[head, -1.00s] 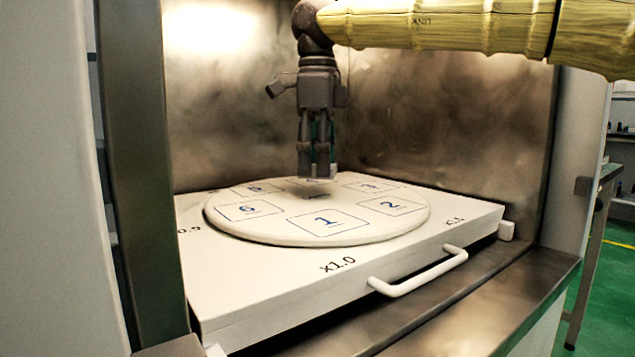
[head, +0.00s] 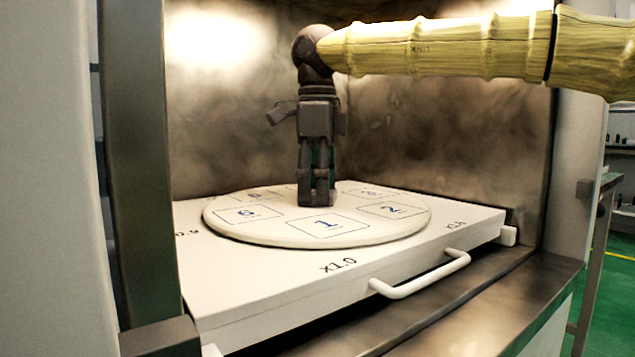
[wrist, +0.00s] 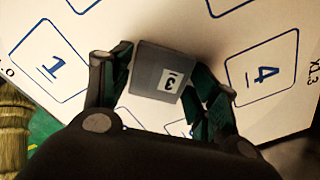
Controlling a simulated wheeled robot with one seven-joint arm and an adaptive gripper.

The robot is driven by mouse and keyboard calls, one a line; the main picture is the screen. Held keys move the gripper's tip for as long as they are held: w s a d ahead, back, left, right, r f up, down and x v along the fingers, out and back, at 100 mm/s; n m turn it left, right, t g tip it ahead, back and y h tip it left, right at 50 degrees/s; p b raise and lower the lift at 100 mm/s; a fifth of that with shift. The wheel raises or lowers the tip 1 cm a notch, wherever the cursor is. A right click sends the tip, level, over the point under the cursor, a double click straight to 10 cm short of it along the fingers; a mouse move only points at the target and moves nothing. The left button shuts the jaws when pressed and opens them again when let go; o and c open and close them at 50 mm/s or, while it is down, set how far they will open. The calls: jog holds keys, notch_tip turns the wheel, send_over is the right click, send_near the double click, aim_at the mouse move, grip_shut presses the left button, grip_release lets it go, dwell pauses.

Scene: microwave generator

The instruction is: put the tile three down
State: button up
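My gripper (head: 317,203) points straight down over the middle of the round white turntable (head: 245,236). In the wrist view, my gripper (wrist: 157,85) has its two fingers against opposite sides of a grey tile (wrist: 153,65) with a white label reading 3, upside down in that picture. The marked squares 1 (head: 327,225), 2 (head: 394,210) and 6 (head: 247,214) are clear; square 4 (wrist: 262,72) shows empty in the wrist view.
The turntable sits on a white drawer-like base (head: 230,285) with a front handle (head: 420,275) and printed scale marks. Metal walls (head: 450,130) enclose it at the back and sides. The front of the turntable is free.

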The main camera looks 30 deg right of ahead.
jog(key=shift+o, duration=0.6)
jog(key=shift+r, duration=0.1)
jog(key=shift+r, duration=0.3)
notch_tip(320, 180, up, 7)
jog(key=p, duration=0.4)
jog(key=shift+r, duration=0.2)
jog(key=shift+f, duration=0.1)
